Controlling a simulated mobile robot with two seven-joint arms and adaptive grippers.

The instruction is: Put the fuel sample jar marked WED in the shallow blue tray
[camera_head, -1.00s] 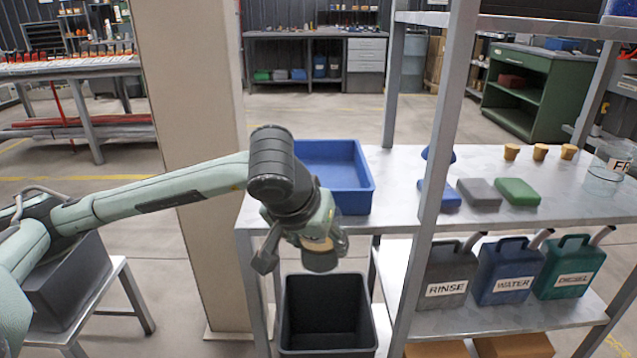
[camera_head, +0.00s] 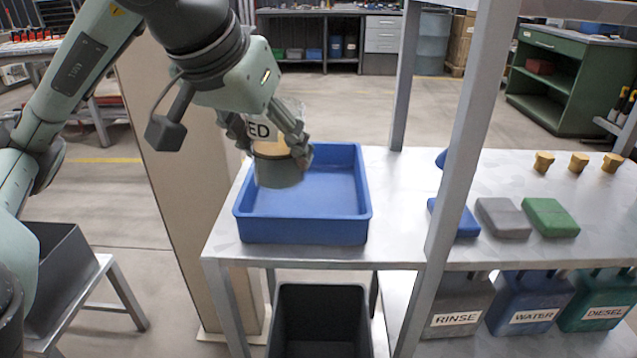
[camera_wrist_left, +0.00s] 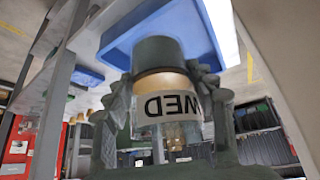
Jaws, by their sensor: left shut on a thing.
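The jar marked WED (camera_head: 276,166) is clear, with an amber layer and a dark end that points down in the head view. Its white label shows "ED" there and WED in the left wrist view (camera_wrist_left: 170,106). My left gripper (camera_head: 272,142) is shut around the jar, fingers on both sides. The shallow blue tray (camera_head: 305,229) is empty where I can see into it and stands on the metal bench. The jar is in front of the tray's left part in the head view and appears above its floor; the exact gap is unclear. My right gripper is out of view.
A grey shelf post (camera_head: 455,150) rises right of the tray. Beyond it are blue, grey (camera_head: 502,217) and green (camera_head: 550,217) blocks and amber-coloured pieces (camera_head: 578,162). A dark bin (camera_head: 321,318) stands below. Labelled cans sit on the lower shelf.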

